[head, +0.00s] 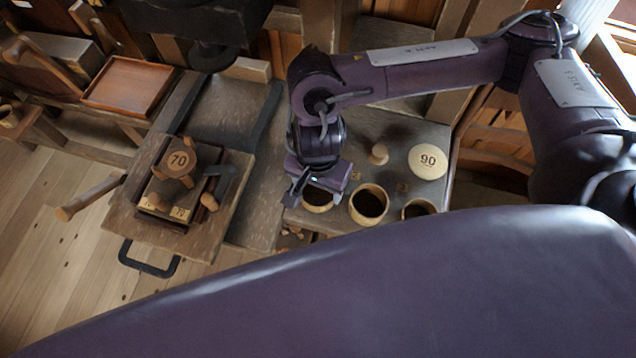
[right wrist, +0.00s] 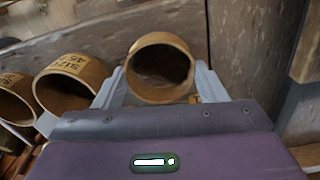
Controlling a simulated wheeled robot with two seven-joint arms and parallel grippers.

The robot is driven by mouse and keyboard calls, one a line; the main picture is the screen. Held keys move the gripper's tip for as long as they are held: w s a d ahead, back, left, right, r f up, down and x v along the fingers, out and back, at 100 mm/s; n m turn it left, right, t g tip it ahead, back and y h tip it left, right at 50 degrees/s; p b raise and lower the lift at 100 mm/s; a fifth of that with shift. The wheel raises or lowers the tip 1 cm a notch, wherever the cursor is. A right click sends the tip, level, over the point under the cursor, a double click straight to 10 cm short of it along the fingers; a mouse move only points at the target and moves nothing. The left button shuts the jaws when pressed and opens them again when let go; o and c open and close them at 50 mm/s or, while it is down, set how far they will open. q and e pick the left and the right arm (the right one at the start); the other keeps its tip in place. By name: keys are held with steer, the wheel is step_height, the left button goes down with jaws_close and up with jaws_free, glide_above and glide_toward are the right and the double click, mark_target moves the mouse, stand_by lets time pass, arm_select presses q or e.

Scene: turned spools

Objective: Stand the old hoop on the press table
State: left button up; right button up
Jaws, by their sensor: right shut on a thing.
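My right gripper (head: 312,197) is over the left end of a row of wooden hoops in the head view. Its fingers (right wrist: 160,88) are shut on a plain light-wood hoop (right wrist: 160,98), whose open mouth faces the wrist camera. The same hoop (head: 318,207) shows partly behind the gripper in the head view, at the front edge of a grey worktop (head: 405,155). I cannot tell whether it touches the worktop. My left gripper is not in view.
Two more hoops stand beside the held one: a middle hoop (head: 369,204) and a right one (head: 417,208). A round piece marked 90 (head: 429,160) and a small knob (head: 378,154) are behind them. A shallow wooden tray (head: 128,86) is at far left. A black handle (head: 150,262) sticks out in front.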

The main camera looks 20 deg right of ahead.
steer(key=shift+f+b, duration=0.2)
steer(key=shift+b, duration=0.1)
steer(key=o, duration=1)
steer(key=shift+r, duration=0.1)
steer(key=shift+c, duration=0.2)
steer(key=shift+r, duration=0.1)
steer(key=shift+w+r+p, duration=0.1)
steer(key=shift+r+p, duration=0.25)
steer(key=shift+r, duration=0.25)
step_height(320, 180, up, 11)
steer(key=shift+f, duration=0.1)
